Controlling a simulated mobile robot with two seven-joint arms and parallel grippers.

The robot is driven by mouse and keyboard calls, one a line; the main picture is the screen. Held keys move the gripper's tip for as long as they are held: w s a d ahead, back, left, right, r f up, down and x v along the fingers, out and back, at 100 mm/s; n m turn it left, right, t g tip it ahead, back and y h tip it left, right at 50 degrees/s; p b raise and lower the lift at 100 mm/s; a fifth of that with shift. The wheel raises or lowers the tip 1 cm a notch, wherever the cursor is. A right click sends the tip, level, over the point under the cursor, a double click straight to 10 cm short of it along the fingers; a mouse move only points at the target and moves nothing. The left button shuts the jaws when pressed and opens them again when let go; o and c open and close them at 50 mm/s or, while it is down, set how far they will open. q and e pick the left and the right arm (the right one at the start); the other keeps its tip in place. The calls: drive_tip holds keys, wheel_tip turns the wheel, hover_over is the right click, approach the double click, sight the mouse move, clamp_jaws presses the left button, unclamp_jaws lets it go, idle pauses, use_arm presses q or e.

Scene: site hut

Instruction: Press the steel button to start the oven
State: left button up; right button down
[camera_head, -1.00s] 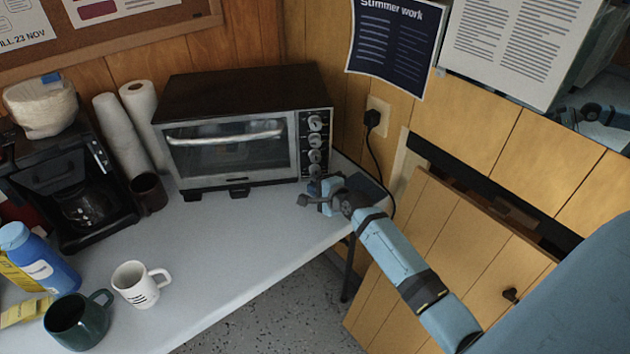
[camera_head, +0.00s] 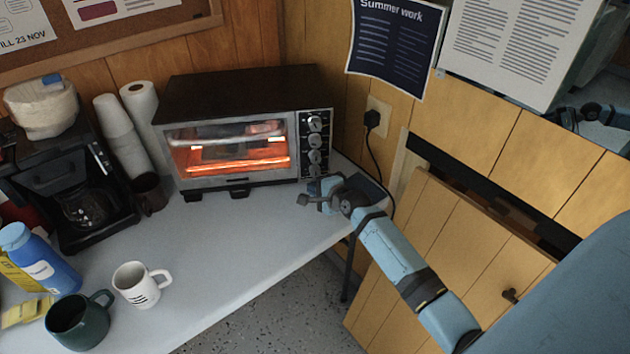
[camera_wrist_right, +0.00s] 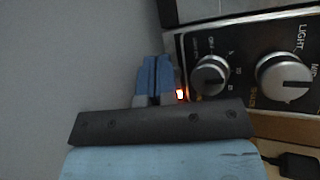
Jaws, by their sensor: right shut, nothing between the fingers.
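The toaster oven (camera_head: 235,125) stands at the back of the table, its window glowing orange inside. Its control panel (camera_head: 316,143) has a column of several knobs on the right side. My right gripper (camera_head: 314,188) is at the bottom of this panel, shut and empty. In the right wrist view its blue fingertips (camera_wrist_right: 155,68) are together against or very near the panel's lower edge. A small orange light (camera_wrist_right: 181,94) glows beside them, near the lowest knob (camera_wrist_right: 210,75). I cannot make out the steel button; the fingers may hide it. My left gripper is not in view.
A coffee maker (camera_head: 75,190), paper rolls (camera_head: 146,115) and a dark mug (camera_head: 149,193) stand left of the oven. A white mug (camera_head: 136,285), green mug (camera_head: 80,320) and blue bottle (camera_head: 40,262) are at front left. The table (camera_head: 230,245) before the oven is clear.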

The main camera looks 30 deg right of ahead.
sight(319, 215)
drive_tip(key=shift+s+a+p, duration=0.25)
drive_tip(key=shift+s+p, duration=0.2)
drive_tip(key=shift+s, duration=0.2)
drive_tip(key=s+p, duration=0.1)
drive_tip(key=s+a+p, duration=0.1)
drive_tip(key=s+p, duration=0.1)
drive_tip(key=shift+s+a+r, duration=0.15)
drive_tip(key=shift+s+a, duration=0.15)
drive_tip(key=shift+a, duration=0.05)
drive_tip(key=shift+s+a, duration=0.2)
drive_tip(key=shift+s, duration=0.25)
idle(0.3)
